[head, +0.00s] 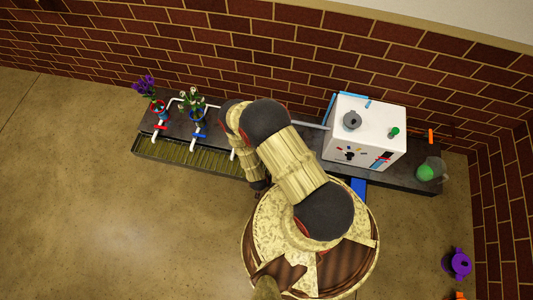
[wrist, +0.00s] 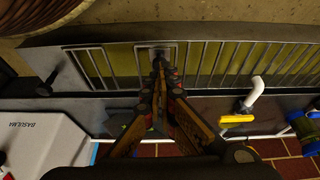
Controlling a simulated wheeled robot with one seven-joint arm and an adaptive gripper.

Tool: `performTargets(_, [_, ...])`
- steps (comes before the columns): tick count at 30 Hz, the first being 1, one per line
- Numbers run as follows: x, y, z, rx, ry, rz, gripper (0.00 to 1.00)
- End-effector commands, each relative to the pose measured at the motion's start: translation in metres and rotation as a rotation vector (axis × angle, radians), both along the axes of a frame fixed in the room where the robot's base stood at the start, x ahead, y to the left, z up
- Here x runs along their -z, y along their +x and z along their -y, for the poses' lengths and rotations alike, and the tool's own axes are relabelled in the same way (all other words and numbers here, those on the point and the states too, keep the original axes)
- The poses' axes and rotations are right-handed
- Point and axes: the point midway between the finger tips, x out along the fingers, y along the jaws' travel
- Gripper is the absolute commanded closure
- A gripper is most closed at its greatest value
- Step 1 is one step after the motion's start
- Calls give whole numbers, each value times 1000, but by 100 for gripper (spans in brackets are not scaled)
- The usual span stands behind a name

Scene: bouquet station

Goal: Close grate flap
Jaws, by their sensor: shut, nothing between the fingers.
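My gripper (wrist: 159,62) is shut and empty in the wrist view, its long fingers together. Its tips are over the left part of the grate (wrist: 235,60). A pale-framed barred section, which looks like the grate flap (wrist: 95,65), lies at and left of the fingertips. The fingers hide part of it. I cannot tell whether the tips touch it or how far it stands open. In the head view the grate (head: 195,160) runs along the front of the dark counter, and my arm hides its right end and the flap.
A white box (head: 365,130) stands on the counter right of my arm. A yellow-handled tap (wrist: 237,118) is close to the right of my fingers. Flowers in a blue holder (head: 197,114) and a red-handled tap (head: 160,127) are further left. A brick wall (head: 200,50) runs behind.

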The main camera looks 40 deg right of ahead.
Motion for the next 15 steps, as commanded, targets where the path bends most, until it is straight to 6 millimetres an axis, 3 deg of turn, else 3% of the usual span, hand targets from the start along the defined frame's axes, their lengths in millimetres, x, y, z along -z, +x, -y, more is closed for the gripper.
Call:
performTargets(1, [-1, -14, -10, -11, 0, -12, 100])
performTargets(3, [-3, -22, -19, -12, 0, -11, 100])
performTargets(15, [-11, -56, -59, -9, 0, -8, 100])
